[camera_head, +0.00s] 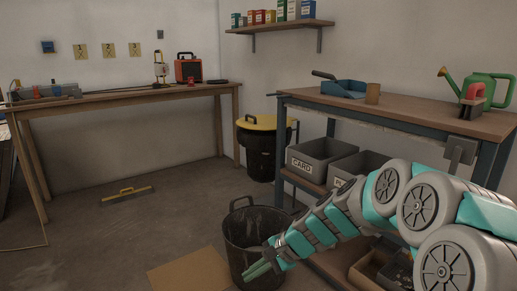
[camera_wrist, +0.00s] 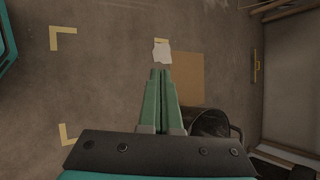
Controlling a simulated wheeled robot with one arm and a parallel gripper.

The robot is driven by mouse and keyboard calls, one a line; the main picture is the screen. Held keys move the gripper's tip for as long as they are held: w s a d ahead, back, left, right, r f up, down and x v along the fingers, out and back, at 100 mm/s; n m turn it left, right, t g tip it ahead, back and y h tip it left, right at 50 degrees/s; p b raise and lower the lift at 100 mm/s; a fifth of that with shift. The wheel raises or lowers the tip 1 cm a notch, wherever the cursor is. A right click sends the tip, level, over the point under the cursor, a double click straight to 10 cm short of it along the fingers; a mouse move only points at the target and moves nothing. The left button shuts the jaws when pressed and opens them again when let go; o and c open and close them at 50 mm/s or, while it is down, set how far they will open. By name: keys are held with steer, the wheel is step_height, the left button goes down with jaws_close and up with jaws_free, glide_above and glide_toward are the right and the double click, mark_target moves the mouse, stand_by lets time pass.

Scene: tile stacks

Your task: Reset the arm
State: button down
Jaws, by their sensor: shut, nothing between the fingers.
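My arm reaches in from the right of the head view, teal and grey, angled down and to the left. My gripper (camera_head: 260,270) is at its end, low in front of the black bin (camera_head: 240,215). In the wrist view my gripper (camera_wrist: 158,72) points over the floor, its two green fingers together at the tips with nothing between them. The bin (camera_wrist: 208,120) stands just right of the fingers in the wrist view, partly hidden by the gripper mount. I cannot tell whether the gripper touches it.
A workbench (camera_head: 410,112) with crates (camera_head: 322,160) below stands right, close to my arm. A long table (camera_head: 125,97) is at the back left. A brown floor sheet (camera_head: 185,275) and a white scrap (camera_wrist: 161,52) lie near the bin. The left floor is mostly open.

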steer(key=s+d+r+n+g+h+p, duration=0.1)
steer(key=s+d, duration=0.4)
steer(key=s, duration=0.6)
steer(key=s+d+r+n+g+h+p, duration=0.1)
steer(key=s+d+r+n+h, duration=0.2)
steer(key=s+d+n, duration=0.3)
steer(key=s+d+r+n+g+h+p, duration=0.1)
steer(key=s+d+r+n+h, duration=0.1)
steer(key=s, duration=1.3)
steer(key=d+n+h, duration=0.1)
steer(key=d+h, duration=0.1)
steer(key=d, duration=0.1)
steer(key=shift+s+d+r+n+p, duration=0.2)
steer(key=shift+s+d+n+p, duration=0.15)
steer(key=shift+d+n, duration=0.05)
